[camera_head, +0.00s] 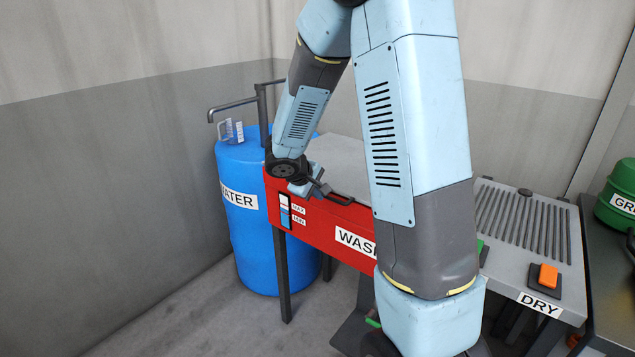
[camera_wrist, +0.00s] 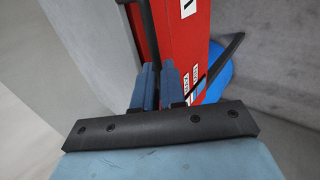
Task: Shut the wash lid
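The wash station is a red box (camera_head: 322,226) on dark legs, labelled WASH. Its grey lid (camera_head: 345,160) looks flat on top of the box, but my arm covers much of it, so a small gap cannot be ruled out. A black bar handle (camera_head: 338,197) sits at the lid's front edge. My gripper (camera_head: 312,188) is at the left end of this handle. In the wrist view the two blue fingers (camera_wrist: 159,68) are close together, with a narrow gap. The handle (camera_wrist: 149,35) runs up to the fingertips; whether they hold it or only touch it is unclear.
A blue WATER barrel (camera_head: 245,225) with a grey tap pipe (camera_head: 233,104) stands left of the box, close to my gripper. A ribbed DRY table (camera_head: 520,240) with an orange button (camera_head: 548,275) is on the right. A green drum (camera_head: 617,205) stands at the far right.

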